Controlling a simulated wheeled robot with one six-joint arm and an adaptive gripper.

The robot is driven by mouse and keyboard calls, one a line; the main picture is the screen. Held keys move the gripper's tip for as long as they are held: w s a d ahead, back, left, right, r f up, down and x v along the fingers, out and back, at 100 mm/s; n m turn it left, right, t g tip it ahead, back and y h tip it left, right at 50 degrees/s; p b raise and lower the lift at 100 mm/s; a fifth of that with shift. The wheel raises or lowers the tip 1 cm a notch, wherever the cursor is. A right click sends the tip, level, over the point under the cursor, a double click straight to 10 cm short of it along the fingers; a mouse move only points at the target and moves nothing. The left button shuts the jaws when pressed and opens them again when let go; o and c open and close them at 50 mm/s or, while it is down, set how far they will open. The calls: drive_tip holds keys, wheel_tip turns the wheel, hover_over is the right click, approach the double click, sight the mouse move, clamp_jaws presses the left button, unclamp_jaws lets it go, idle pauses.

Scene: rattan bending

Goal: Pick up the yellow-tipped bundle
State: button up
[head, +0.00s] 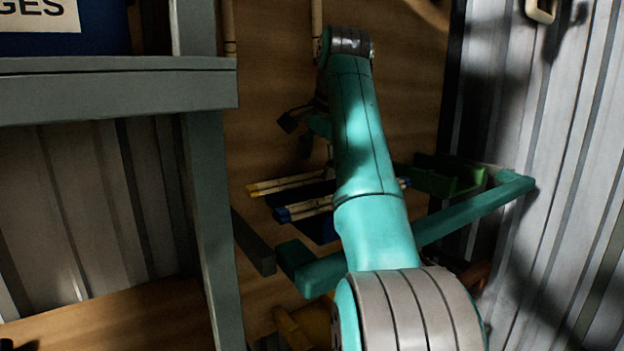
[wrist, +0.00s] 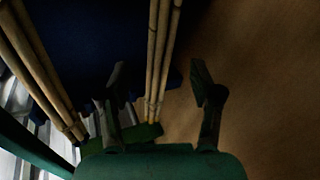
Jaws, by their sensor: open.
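The yellow-tipped bundle (head: 284,185) of pale rods lies at the far edge of a dark blue mat (head: 318,230), its right part hidden behind my arm. In the head view my gripper (head: 297,134) is dark, partly hidden, and shows above the bundles. It is open and empty.
A blue-tipped bundle (head: 303,210) lies parallel and nearer, also at left in the wrist view (wrist: 38,72). A green tray (head: 447,178) stands right of my arm. A grey shelf (head: 120,88) is at left, and a corrugated wall (head: 560,180) at right.

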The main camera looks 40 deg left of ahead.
sight(314, 174)
drive_tip(key=shift+x, duration=1.55)
clamp_jaws()
